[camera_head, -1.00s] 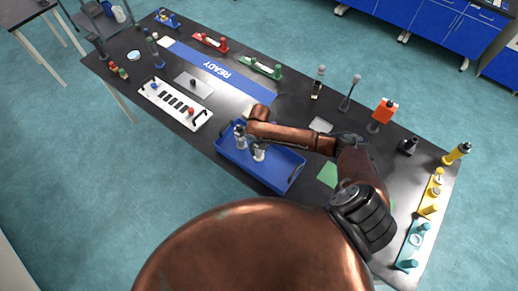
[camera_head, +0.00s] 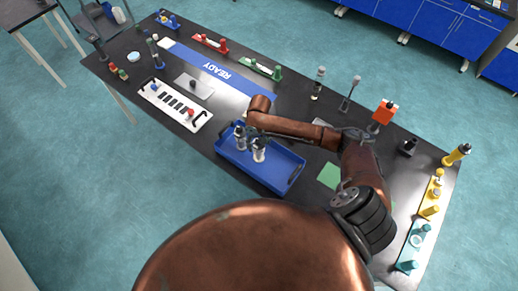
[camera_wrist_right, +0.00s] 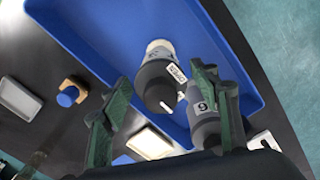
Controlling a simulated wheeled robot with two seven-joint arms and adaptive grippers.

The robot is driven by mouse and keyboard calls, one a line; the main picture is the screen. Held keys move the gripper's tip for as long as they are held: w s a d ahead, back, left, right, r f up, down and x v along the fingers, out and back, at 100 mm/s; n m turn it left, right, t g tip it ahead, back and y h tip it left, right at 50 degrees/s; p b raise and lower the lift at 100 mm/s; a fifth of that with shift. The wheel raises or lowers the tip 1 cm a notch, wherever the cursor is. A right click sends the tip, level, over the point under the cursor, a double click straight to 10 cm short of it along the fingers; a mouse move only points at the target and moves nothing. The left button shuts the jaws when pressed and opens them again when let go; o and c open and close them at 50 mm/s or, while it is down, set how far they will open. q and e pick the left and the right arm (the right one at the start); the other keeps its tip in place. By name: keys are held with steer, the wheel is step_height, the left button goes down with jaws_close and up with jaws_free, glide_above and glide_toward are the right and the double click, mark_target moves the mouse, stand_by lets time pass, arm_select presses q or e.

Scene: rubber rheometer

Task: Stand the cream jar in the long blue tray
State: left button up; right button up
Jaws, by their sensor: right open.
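The long blue tray (camera_head: 275,180) lies near the front edge of the table. Two small dark-capped jars stand upright near its left end: one jar (camera_head: 258,152) is nearer the front, the other jar (camera_head: 240,138) farther left. In the right wrist view a jar with a cream-white body (camera_wrist_right: 160,46) and dark cap is between my fingers over the tray floor (camera_wrist_right: 205,45). A grey labelled bottle (camera_wrist_right: 205,128) is close to the right finger. My right gripper (camera_wrist_right: 168,105) is open with green fingers; its tips are largely hidden in the head view. My left gripper is out of view.
A green square (camera_head: 329,176) lies right of the tray. Stands and coloured racks line the back and right edge.

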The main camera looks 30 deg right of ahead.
step_height(320, 180, up, 6)
steer(key=shift+r, duration=0.1)
stand_by(0.4)
